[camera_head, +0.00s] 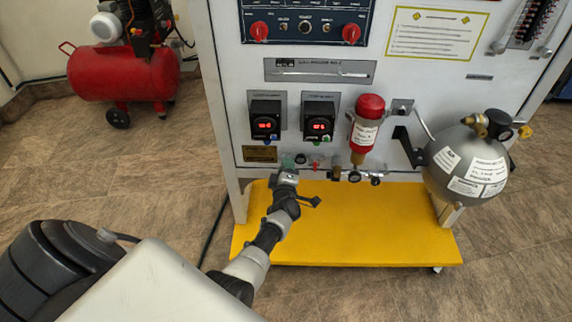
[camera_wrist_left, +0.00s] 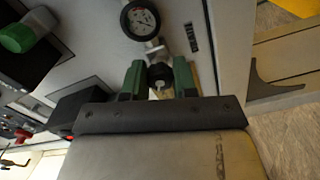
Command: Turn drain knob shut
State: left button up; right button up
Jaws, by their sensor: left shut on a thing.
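My left gripper (camera_head: 288,161) reaches the lower left edge of the white panel (camera_head: 225,60) in the head view, just above the yellow base. In the left wrist view its two green fingers (camera_wrist_left: 160,80) stand on either side of a small dark knob (camera_wrist_left: 160,73) and are shut on it. The knob sits below a round pressure gauge (camera_wrist_left: 140,19), on a metal fitting. I take it to be the drain knob; its turn position cannot be told. In the head view the gripper hides the knob. My right gripper is in neither view.
Two black controllers (camera_head: 265,122) with red displays hang above the gripper. A red-topped cylinder (camera_head: 368,107) and a grey sphere (camera_head: 467,163) are to the right. The yellow base (camera_head: 350,230) lies below. A red compressor (camera_head: 120,75) stands at the back left.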

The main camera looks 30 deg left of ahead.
pick_arm(q)
jog(key=shift+m, duration=0.6)
jog(key=m+p, duration=0.2)
jog(key=m, duration=0.5)
jog(key=shift+f+m+p, duration=0.1)
jog(key=shift+m+p, duration=0.5)
jog(key=shift+m, duration=1.1)
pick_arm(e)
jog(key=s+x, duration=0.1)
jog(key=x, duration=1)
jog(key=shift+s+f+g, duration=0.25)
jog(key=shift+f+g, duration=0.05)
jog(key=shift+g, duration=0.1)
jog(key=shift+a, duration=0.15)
pick_arm(q)
jog(key=o, duration=0.9)
jog(key=p+v, duration=0.3)
jog(key=v, duration=0.7)
jog(key=shift+s+d, duration=0.3)
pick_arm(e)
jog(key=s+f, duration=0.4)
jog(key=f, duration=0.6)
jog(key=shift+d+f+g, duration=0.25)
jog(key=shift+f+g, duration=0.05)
